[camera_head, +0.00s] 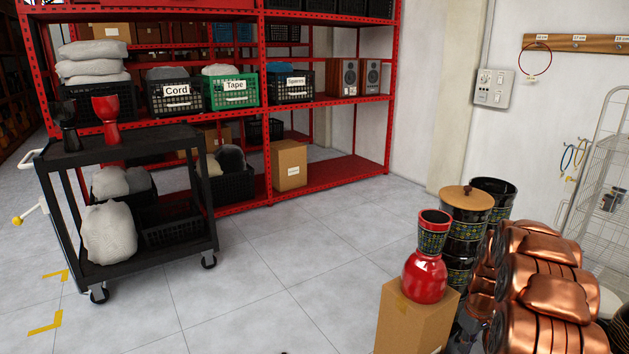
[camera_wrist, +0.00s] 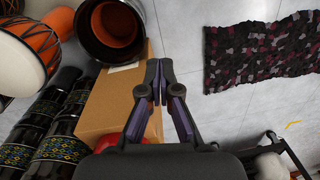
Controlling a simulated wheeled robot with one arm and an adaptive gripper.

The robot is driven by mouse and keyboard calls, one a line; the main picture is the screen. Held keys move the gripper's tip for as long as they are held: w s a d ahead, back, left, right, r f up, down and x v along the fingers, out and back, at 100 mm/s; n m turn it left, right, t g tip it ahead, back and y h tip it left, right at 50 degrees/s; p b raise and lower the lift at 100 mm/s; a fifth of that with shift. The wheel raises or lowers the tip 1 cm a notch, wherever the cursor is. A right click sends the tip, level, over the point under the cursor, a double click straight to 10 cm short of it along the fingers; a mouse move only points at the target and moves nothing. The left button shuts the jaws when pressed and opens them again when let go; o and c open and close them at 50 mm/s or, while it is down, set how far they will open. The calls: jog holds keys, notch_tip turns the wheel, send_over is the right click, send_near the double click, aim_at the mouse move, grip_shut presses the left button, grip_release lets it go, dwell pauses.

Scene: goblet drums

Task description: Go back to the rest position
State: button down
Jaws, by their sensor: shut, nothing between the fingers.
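My gripper (camera_wrist: 159,68) shows in the wrist view with its two dark fingers together and nothing between them. It is over or beside a cardboard box (camera_wrist: 112,98); the exact gap cannot be told. In the head view my gripper is not clearly visible. A red goblet drum (camera_head: 425,278) with a dark patterned upper part stands upright on a cardboard box (camera_head: 412,325) at the lower right. Another red goblet drum (camera_head: 106,116) stands on the top of a black cart (camera_head: 150,148) at the left, beside a black one (camera_head: 68,127).
A red shelf rack (camera_head: 330,100) with labelled crates stands behind. Copper-coloured drums (camera_head: 548,290) and dark patterned drums (camera_head: 466,225) crowd the right. The floor (camera_head: 290,270) between cart and box is clear. A patterned mat (camera_wrist: 262,55) lies at right in the wrist view.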

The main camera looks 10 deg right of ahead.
jog(key=s+a+r+m+p, duration=0.1)
jog(key=s+a+r+p, duration=0.4)
jog(key=a+r, duration=0.6)
jog(key=s+a+r+p, duration=0.45)
jog(key=a+r, duration=0.25)
jog(key=r, duration=0.8)
jog(key=s+a+r+p, duration=0.3)
jog(key=s+r, duration=0.2)
jog(key=s, duration=0.3)
jog(key=s+a+r+m+g+p, duration=0.1)
jog(key=s+a+r+p, duration=0.3)
jog(key=s, duration=0.4)
jog(key=s+a+r+m+p, duration=0.1)
jog(key=s+a+r+p, duration=0.2)
jog(key=s+r, duration=0.3)
jog(key=s+a, duration=0.1)
jog(key=s, duration=0.2)
jog(key=shift+r+h, duration=0.15)
jog(key=shift+h, duration=0.25)
